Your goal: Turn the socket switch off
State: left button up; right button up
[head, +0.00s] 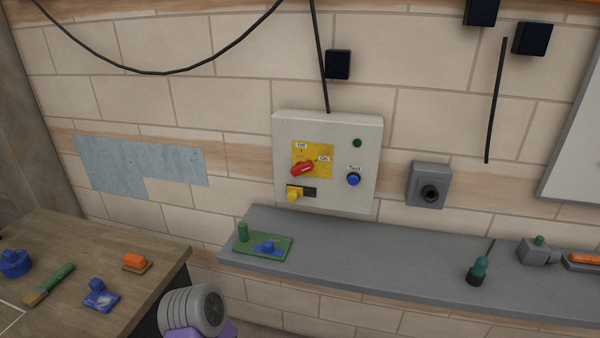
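A pale grey switch box (325,205) is mounted on the tiled wall near the middle of the head view. It carries a red rotary switch (302,169) on a yellow plate (325,150). The plate has an "Off" label at its upper left and an "On" label at its right. The red handle lies nearly level, tilted up to the right, with its right end towards "On". A yellow piece (294,194) sits at a black slot below it. A blue "Test" button (353,179) and a dark green round light (357,143) are at the right.
A grey shelf (400,273) runs below the box, bearing a green board (275,249) with a blue piece and a teal-handled tool (478,270). A grey wall socket (428,185) is right of the box. A wooden table (150,255) with small items stands lower left.

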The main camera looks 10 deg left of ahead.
aim_at(301, 167)
jog(key=u, duration=0.45)
jog(key=k, duration=0.55)
jog(key=u, duration=0.85)
jog(key=i, duration=1.1)
jog(key=z, duration=0.75)
